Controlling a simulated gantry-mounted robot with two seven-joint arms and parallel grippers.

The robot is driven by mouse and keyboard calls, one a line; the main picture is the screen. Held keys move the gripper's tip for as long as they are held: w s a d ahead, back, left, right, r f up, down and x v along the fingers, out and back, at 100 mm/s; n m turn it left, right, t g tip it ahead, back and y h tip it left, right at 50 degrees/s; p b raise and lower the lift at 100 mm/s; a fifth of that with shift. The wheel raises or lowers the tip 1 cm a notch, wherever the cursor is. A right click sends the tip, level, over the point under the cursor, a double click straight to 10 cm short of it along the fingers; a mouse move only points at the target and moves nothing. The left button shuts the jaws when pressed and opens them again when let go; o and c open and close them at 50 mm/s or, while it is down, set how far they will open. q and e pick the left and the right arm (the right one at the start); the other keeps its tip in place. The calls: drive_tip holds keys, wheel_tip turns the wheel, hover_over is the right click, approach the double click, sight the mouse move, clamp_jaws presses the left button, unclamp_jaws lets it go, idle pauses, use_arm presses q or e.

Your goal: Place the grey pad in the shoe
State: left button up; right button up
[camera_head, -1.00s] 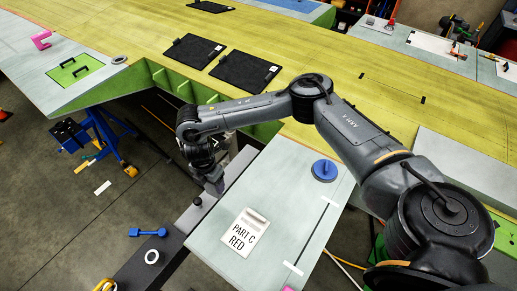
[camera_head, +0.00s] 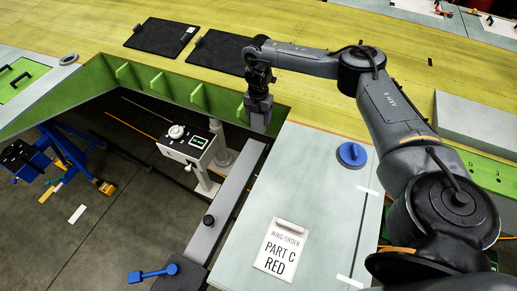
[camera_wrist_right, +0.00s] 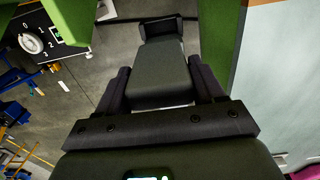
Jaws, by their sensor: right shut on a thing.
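My right gripper (camera_head: 258,118) hangs beside the green inner wall of the wing, above the far end of a grey beam. In the right wrist view the right gripper (camera_wrist_right: 160,100) is shut on the grey pad (camera_wrist_right: 160,72), a dark grey block between the two fingers. A darker, squared piece (camera_wrist_right: 160,26) shows at the pad's far end. I cannot tell whether it is the shoe or part of the pad, nor whether they touch. The shoe is not clearly made out in the head view. My left gripper is out of view.
The grey beam (camera_head: 228,200) carries a black knob (camera_head: 208,221). A white device with a dial (camera_head: 190,148) stands left of it. The pale panel (camera_head: 300,190) holds a "PART C RED" card (camera_head: 280,248) and a blue disc (camera_head: 351,154). The green wall (camera_head: 180,90) is close to the gripper.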

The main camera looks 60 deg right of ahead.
sight(259, 126)
drive_tip(key=f, duration=0.6)
drive_tip(key=shift+s+d, duration=0.1)
drive_tip(key=shift+s, duration=0.1)
drive_tip(key=shift+f, duration=2.25)
drive_tip(key=shift+f+b, duration=0.35)
drive_tip(key=shift+f, duration=0.25)
drive_tip(key=o, duration=1.1)
drive_tip(key=shift+c, duration=0.2)
drive_tip(key=shift+r, duration=0.1)
